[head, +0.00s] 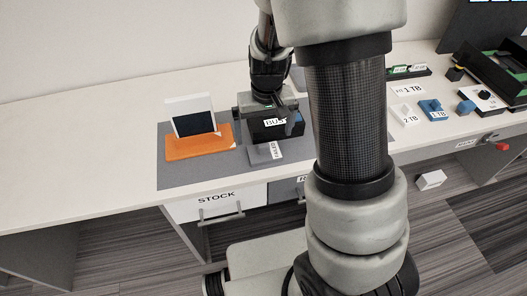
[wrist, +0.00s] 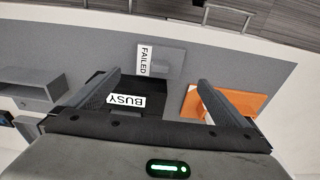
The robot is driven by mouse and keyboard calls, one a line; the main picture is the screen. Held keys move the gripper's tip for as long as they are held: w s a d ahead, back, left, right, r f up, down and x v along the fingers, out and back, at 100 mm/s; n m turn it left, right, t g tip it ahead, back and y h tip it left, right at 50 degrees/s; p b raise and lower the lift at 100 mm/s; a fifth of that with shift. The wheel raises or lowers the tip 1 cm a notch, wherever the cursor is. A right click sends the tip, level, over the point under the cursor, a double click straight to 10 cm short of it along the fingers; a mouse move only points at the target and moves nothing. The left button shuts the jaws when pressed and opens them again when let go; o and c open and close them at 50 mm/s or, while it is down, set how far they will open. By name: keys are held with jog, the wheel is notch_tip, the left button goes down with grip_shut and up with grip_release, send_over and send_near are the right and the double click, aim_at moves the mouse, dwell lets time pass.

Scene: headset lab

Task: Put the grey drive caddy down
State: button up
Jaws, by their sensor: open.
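The grey drive caddy (head: 262,154) with a white FAILED label lies on the grey mat (head: 180,175), in front of the black BUSY unit (head: 262,132). In the wrist view the caddy (wrist: 170,60) lies beyond my fingertips, apart from them. My gripper (wrist: 160,82) is open, with nothing between its fingers, above the BUSY unit (wrist: 150,108). In the head view my gripper (head: 268,97) is small and partly dark against the unit, so its fingers are hard to make out.
An orange tray (head: 180,150) with an upright white and dark panel (head: 193,120) stands left of the unit. STOCK drawer (head: 217,203) is below the bench edge. White and blue 1 TB and 2 TB pieces (head: 433,108) lie at right. The bench's left end is clear.

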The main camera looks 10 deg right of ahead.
aim_at(265, 145)
jog(key=f, duration=0.5)
jog(key=f+b, duration=0.1)
jog(key=f, duration=0.1)
jog(key=shift+w+d+f, duration=0.1)
jog(key=shift+w+f, duration=0.15)
jog(key=shift+w, duration=0.05)
jog(key=shift+r, duration=0.1)
jog(key=c, duration=1.3)
